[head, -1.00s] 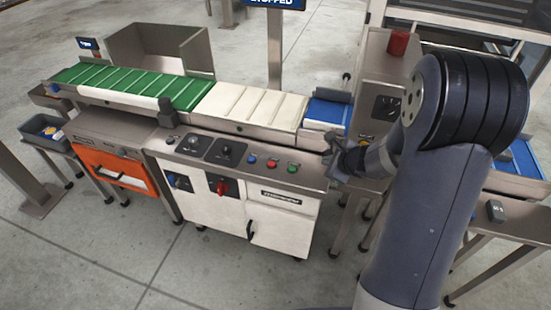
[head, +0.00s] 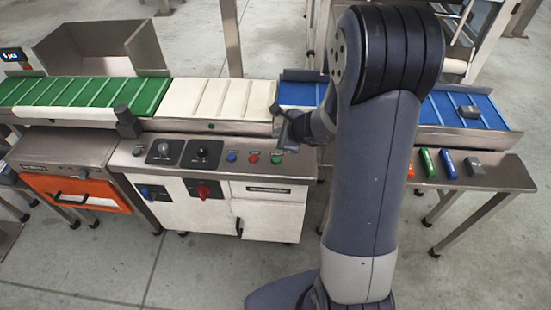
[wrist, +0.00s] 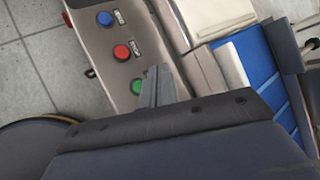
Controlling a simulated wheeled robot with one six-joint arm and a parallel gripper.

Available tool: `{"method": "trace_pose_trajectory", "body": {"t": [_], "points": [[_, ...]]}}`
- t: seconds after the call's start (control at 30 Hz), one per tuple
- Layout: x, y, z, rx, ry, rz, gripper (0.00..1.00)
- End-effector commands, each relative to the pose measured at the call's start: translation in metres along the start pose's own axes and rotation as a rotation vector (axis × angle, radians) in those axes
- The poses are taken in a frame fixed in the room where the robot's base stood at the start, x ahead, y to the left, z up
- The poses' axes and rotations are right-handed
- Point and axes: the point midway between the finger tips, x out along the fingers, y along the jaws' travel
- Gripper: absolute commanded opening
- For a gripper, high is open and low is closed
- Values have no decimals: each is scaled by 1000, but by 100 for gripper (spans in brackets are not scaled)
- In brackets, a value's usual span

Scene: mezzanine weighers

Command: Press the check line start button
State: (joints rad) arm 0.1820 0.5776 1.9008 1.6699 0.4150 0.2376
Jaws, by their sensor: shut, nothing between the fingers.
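The check line's control panel (head: 218,176) carries a row of three buttons: blue (head: 231,156), red (head: 254,158) and green (head: 277,158). In the wrist view the blue (wrist: 104,18), red (wrist: 121,52) and green (wrist: 137,87) buttons run down the panel. The green button's label is not visible; my fingers lie right beside that button. My gripper (wrist: 153,82) is shut and empty. In the head view my gripper (head: 279,116) appears behind the green button, by the joint of the white and blue belts. I cannot tell its height above the panel.
Green (head: 90,95), white (head: 222,98) and blue (head: 450,108) belts run behind the panel. An orange-fronted unit (head: 70,192) stands at left. A side table (head: 490,172) with small items is at right. Floor in front is clear.

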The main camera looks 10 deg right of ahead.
Motion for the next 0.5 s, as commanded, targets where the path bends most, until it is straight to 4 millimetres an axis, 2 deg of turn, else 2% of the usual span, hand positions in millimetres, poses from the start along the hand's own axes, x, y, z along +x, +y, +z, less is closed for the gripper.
{"method": "trace_pose_trajectory", "body": {"t": [0.27, 0.5], "points": [[14, 11, -11, 1, 0, 1, 0], [38, 28, -28, 2, 0, 2, 0]]}}
